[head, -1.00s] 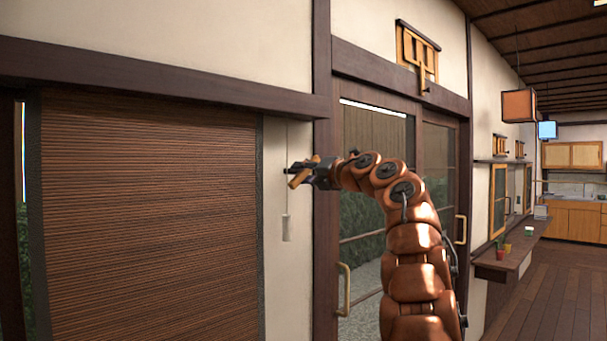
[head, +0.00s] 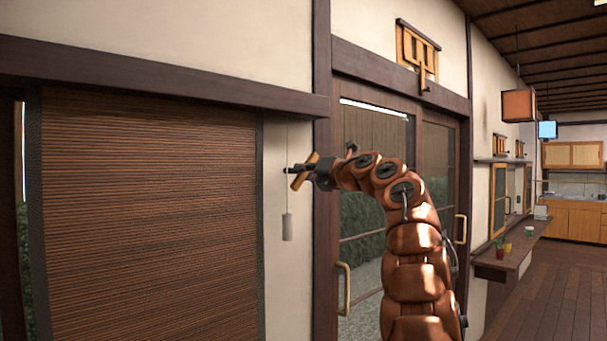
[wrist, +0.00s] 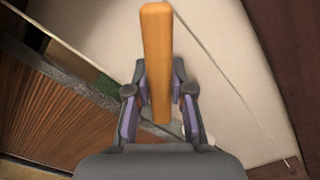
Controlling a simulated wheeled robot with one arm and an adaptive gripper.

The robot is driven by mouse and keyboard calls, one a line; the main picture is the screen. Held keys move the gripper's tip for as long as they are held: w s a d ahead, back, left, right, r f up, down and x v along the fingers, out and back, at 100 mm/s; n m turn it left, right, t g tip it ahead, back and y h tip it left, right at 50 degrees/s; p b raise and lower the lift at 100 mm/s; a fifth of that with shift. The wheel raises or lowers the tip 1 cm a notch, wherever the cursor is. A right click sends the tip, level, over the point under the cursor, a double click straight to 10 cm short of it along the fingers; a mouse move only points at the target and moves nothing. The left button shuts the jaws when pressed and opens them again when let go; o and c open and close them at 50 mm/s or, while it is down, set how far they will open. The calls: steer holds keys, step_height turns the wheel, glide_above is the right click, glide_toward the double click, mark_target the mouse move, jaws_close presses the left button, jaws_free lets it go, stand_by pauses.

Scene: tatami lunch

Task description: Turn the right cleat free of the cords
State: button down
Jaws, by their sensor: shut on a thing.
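The right cleat (head: 299,180) is a small orange wooden bar on the pale wall strip, right of the blind. It stands steeply tilted in the head view. In the wrist view the cleat (wrist: 156,50) runs lengthwise between the two finger pads. My gripper (head: 308,170) is shut on it; it also shows in the wrist view (wrist: 159,92). A thin cord (head: 288,139) hangs beside the cleat and ends in a pale grey weight (head: 287,227) below. In the wrist view a cord (wrist: 226,73) crosses the wall right of the cleat. I cannot tell whether any cord is around it.
The brown slatted blind (head: 150,215) fills the left. A dark wooden post (head: 325,240) and a glazed sliding door (head: 375,230) stand to the right, close to my arm. A dark beam (head: 160,85) runs above. Floor (head: 540,270) is clear at far right.

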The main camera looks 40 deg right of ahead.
steer(key=n, duration=0.5)
steer(key=shift+d, duration=0.1)
steer(key=shift+r+n, duration=0.1)
steer(key=shift+n, duration=1.5)
steer(key=c, duration=1)
jaws_free()
steer(key=shift+s, duration=0.1)
steer(key=shift+s+d, duration=0.1)
steer(key=shift+s, duration=1.15)
steer(key=s, duration=0.9)
steer(key=shift+s+a, duration=0.15)
steer(key=shift+a, duration=0.05)
